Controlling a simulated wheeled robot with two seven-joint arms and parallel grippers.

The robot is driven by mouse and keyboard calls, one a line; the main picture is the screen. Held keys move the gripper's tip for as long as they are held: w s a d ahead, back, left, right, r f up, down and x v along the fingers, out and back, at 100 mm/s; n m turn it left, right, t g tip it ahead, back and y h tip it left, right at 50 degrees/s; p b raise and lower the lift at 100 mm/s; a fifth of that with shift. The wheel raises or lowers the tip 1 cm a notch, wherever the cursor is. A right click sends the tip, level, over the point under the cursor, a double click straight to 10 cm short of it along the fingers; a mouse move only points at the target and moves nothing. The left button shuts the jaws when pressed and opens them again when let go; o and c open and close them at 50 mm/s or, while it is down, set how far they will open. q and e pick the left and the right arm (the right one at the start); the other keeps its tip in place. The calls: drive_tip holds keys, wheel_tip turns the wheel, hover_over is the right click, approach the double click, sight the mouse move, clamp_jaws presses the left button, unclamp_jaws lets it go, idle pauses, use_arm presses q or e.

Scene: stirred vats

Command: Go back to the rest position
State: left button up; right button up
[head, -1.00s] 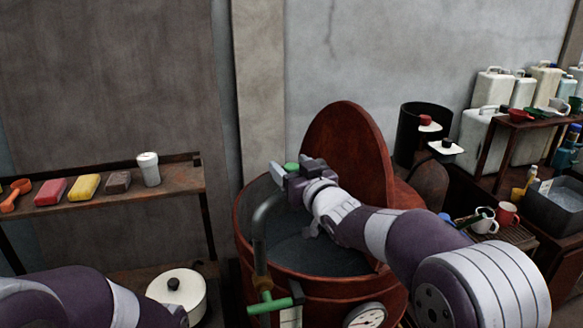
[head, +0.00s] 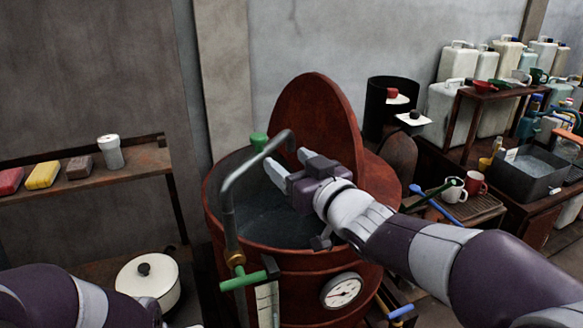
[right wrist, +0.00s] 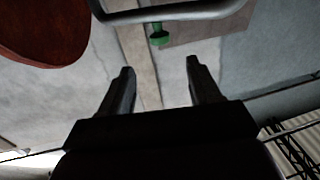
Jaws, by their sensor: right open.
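My right gripper (head: 290,168) is open and empty in the head view, above the open red-brown vat (head: 290,262) and near its bent grey pipe (head: 229,200). In the right wrist view its two fingers (right wrist: 160,88) stand apart with nothing between them. The pipe (right wrist: 180,14) and a green knob (right wrist: 158,36) show beyond the fingers. The vat's round lid (head: 318,120) stands raised behind the gripper. My left arm shows at the lower left, but its gripper is out of the picture.
A white lidded pot (head: 150,280) stands below. At right are mugs (head: 454,190), a grey basin (head: 522,175) and several canisters (head: 458,62). A pressure gauge (head: 342,290) sits on the vat's front.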

drive_tip(key=s+d+f+m+g+h, duration=0.1)
drive_tip(key=s+d+f+g+h, duration=0.2)
drive_tip(key=f, duration=0.5)
drive_tip(key=s+d+f+m+g+h, duration=0.1)
drive_tip(key=d+f+g+h, duration=0.2)
drive_tip(key=f, duration=0.4)
drive_tip(key=s+d+f+m+g+h, duration=0.1)
drive_tip(key=s+d+f+g, duration=0.3)
drive_tip(key=s+f, duration=0.3)
drive_tip(key=s+d+f+m+g+h, duration=0.1)
drive_tip(key=s+d+f+m+g, duration=0.1)
drive_tip(key=s+d+f+g, duration=0.2)
drive_tip(key=s+f, duration=0.3)
drive_tip(key=s, duration=0.3)
drive_tip(key=shift+s+d+g, duration=0.15)
drive_tip(key=shift+g, duration=0.15)
